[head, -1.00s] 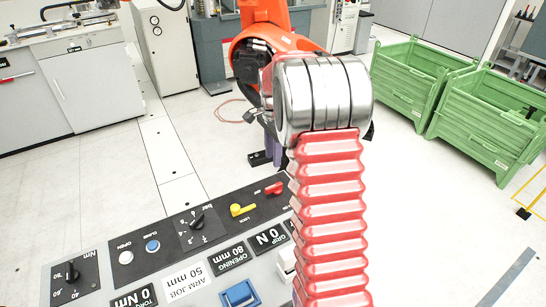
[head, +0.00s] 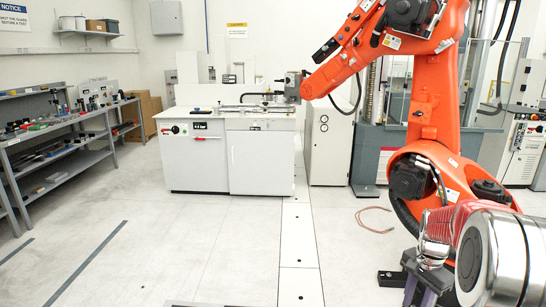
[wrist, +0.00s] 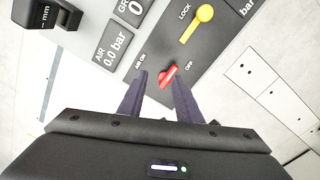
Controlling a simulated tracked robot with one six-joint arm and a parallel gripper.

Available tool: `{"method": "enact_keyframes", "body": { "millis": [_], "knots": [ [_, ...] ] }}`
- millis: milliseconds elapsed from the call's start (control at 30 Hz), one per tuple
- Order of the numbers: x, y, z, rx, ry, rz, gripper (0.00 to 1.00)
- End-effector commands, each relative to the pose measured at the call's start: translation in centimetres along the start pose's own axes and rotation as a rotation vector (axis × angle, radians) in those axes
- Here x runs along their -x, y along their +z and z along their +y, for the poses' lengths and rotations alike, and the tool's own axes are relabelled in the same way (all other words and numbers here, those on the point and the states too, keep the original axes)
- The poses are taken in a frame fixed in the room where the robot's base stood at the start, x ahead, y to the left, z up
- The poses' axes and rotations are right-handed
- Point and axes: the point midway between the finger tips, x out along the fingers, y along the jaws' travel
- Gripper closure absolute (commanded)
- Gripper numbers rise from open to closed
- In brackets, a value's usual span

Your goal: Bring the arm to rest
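My gripper (wrist: 160,76) shows in the wrist view with its two dark purple fingers apart. It is open and holds nothing. The red AIR lever (wrist: 168,75), on a dark control panel (wrist: 140,98), appears between the fingertips; I cannot tell whether they touch it. A yellow LOCK lever (wrist: 196,22) stands beyond it on the panel.
A white bench cabinet (head: 258,160) stands at the back with equipment on top. Grey shelves (head: 70,150) with small items line the left wall. The pale floor (head: 170,230) at the left and middle is open.

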Motion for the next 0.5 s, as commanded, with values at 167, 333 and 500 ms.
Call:
{"method": "enact_keyframes", "body": {
  "millis": [167, 333, 500],
  "knots": [
    [1.2, 2.7, 1.1, 0.153, -0.007, 0.010, 0.69],
    [2.5, 5.0, 1.9, 0.272, -0.018, 0.025, 0.69],
    [3.7, 7.2, 2.6, 0.378, -0.028, 0.043, 0.69]
  ]
}}
